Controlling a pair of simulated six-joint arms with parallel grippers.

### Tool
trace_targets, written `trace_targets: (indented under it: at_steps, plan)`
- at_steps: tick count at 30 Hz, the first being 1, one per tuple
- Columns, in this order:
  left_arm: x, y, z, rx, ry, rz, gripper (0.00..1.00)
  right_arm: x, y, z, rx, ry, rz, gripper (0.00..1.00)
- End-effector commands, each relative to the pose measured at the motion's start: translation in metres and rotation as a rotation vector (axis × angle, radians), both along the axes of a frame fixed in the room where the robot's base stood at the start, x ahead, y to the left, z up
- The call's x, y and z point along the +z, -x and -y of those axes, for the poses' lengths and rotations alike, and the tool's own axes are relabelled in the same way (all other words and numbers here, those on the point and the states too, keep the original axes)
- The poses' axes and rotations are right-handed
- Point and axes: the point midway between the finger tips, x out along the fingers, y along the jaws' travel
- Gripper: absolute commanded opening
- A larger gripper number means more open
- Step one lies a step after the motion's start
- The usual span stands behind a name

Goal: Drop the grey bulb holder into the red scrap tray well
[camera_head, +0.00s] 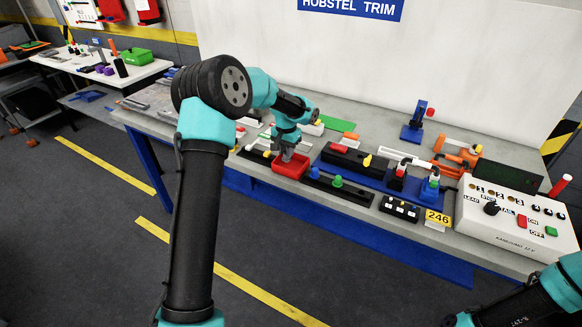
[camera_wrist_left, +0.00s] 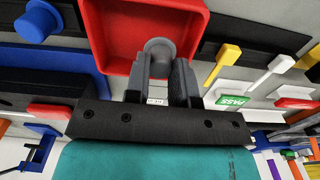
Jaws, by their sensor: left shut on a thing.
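The red scrap tray (camera_head: 276,171) sits near the front edge of the bench in the head view. It fills the upper middle of the left wrist view (camera_wrist_left: 113,58). My left gripper (camera_head: 285,156) is over the tray, pointing down. In the left wrist view its two fingers (camera_wrist_left: 160,75) are shut on the grey bulb holder (camera_wrist_left: 159,48), a round grey piece seen against the tray's red floor. How high the holder is above the floor I cannot tell. My right arm shows at the lower right corner, but its gripper is out of view.
A black strip with blue and green knobs (camera_head: 337,182) lies right of the tray. A blue fixture base (camera_head: 372,176) with clamps stands behind it. A white control box (camera_head: 514,216) is at the bench's right end. Yellow and white levers (camera_wrist_left: 228,54) lie beside the tray.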

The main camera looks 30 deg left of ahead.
Motion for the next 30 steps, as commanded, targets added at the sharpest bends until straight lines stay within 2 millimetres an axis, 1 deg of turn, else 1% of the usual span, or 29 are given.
trace_targets:
  at_steps: [3, 4, 13, 23, 26, 30]
  plan:
    - [0.0, 0.0, 0.0, 0.0, 0.0, 0.0, 0.0, 0.0, 0.0, 0.0, 0.0, 0.0, 0.0, 0.43]
    - [0.0, 0.0, 0.0, 0.0, 0.0, 0.0, 0.24, 0.0, 0.0, 0.0, 0.0, 0.0, 0.0, 0.43]
    - [0.0, 0.0, 0.0, 0.0, 0.0, 0.0, 0.53, 0.0, 0.0, 0.0, 0.0, 0.0, 0.0, 0.43]
    - [0.003, 0.0, 0.0, 0.0, 0.0, 0.001, 0.53, 0.0, 0.0, 0.0, 0.0, 0.0, 0.0, 0.43]
    - [0.01, -0.001, 0.0, 0.0, 0.0, 0.003, 0.53, 0.0, 0.0, 0.0, 0.0, 0.0, 0.0, 0.43]
    - [0.029, -0.001, 0.001, 0.001, 0.0, 0.005, 0.53, 0.0, 0.0, 0.0, 0.0, 0.0, 0.0, 0.43]
